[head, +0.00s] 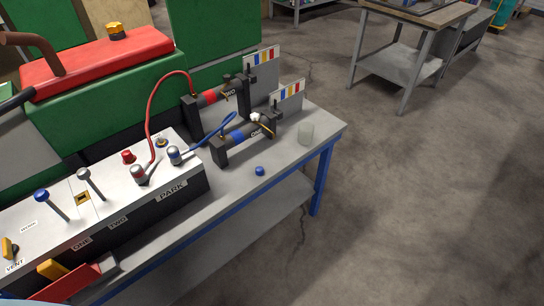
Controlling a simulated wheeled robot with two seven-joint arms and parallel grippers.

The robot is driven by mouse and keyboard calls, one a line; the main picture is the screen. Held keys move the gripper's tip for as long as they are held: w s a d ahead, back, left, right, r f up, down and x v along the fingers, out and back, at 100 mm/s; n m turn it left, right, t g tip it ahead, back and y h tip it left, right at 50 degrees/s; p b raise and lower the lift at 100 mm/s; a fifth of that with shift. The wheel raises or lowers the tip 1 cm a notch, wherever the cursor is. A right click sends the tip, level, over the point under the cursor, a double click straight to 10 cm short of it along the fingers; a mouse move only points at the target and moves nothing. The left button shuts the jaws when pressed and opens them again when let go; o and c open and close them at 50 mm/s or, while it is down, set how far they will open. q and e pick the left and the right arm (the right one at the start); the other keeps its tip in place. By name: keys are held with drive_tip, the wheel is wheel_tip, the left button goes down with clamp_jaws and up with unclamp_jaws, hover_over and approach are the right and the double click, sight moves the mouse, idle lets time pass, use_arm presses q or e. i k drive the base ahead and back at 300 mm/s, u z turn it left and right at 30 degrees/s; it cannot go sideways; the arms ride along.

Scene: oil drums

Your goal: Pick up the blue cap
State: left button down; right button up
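A small blue cap (260,171) lies on the grey top of the workbench (228,197). It sits near the bench's front edge, in front of the dark cylinder holder marked ONE (240,142). Nothing covers it. Neither of my grippers can be made out in the head view.
A control box (88,204) with levers stands left of the cap. Red and blue hoses run from its fittings to the holders. Another table (408,60) is farther back. The floor at right is clear.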

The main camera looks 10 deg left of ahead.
sight(260, 171)
drive_tip(key=u, duration=0.45)
drive_tip(key=i, duration=0.85)
drive_tip(key=u, duration=0.7)
